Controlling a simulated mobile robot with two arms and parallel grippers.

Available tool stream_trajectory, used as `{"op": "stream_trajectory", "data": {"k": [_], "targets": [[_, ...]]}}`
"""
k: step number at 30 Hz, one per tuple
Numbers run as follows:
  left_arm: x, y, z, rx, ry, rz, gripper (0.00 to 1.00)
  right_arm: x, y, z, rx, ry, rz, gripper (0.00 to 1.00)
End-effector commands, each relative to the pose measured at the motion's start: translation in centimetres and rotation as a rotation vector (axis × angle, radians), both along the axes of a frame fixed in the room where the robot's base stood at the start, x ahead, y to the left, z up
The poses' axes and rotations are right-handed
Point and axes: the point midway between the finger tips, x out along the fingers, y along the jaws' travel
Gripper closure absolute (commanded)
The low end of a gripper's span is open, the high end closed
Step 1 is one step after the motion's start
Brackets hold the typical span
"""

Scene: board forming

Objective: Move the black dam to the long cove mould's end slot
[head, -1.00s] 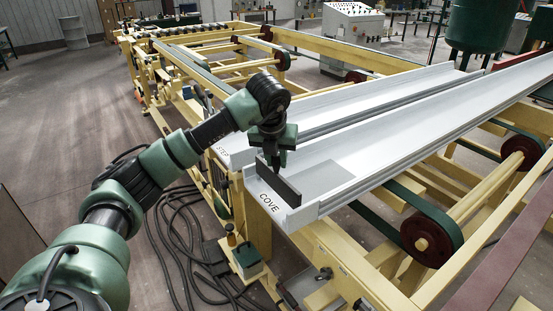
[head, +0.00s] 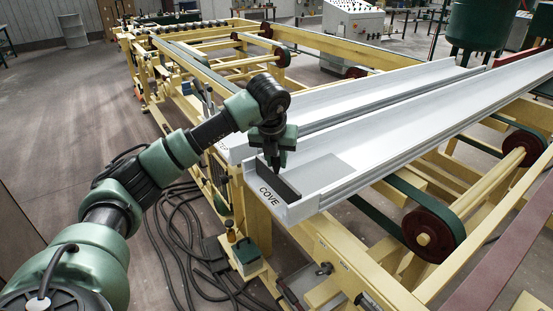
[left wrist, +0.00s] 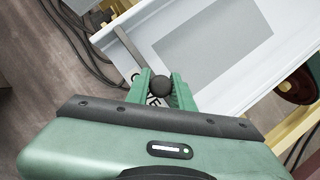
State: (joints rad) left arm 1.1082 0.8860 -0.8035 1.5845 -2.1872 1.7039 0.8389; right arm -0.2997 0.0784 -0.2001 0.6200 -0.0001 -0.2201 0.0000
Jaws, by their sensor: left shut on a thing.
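The black dam (head: 283,187) is a dark flat bar set across the near end of the long white cove mould (head: 380,158), just behind the end face marked COVE. It sits low between the mould's side walls; its bottom edge is hidden, so I cannot tell whether it touches the floor of the slot. My left gripper (head: 274,163) points down above the dam and is shut on it. In the left wrist view, the dam's dark edge (left wrist: 126,45) shows beyond the green fingers (left wrist: 160,88), with a round black knob between them. My right gripper is not in view.
A darker grey rectangle (head: 325,168) marks the mould floor behind the dam. A second white mould (head: 350,91) lies alongside. The yellow frame (head: 330,262) carries belts and pulleys (head: 433,234). Cables (head: 180,235) lie on the floor at the left.

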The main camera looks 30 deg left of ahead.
Motion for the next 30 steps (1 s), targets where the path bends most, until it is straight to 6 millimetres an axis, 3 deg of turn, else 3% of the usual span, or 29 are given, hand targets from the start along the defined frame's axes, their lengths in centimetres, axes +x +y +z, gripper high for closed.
{"op": "stream_trajectory", "data": {"k": [6, 7, 9, 10, 21, 30], "targets": [[0.0, 0.0, -0.6, 0.0, -0.001, 0.0, 1.0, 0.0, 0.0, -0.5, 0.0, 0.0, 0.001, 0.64], [0.0, 0.0, -0.6, 0.0, -0.001, 0.0, 0.74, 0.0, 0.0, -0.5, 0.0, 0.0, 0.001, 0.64], [0.0, 0.0, -0.5, 0.0, -0.001, 0.0, 0.55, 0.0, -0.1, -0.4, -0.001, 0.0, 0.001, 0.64], [0.0, 0.0, -0.5, 0.0, -0.001, 0.0, 0.52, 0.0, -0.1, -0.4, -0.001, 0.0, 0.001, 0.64], [-0.1, -0.1, -0.2, 0.0, 0.0, 0.0, 0.52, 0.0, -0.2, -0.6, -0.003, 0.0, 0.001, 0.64], [-1.7, -0.8, 4.1, 0.0, -0.005, 0.0, 0.52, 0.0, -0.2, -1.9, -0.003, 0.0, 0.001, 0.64]]}}
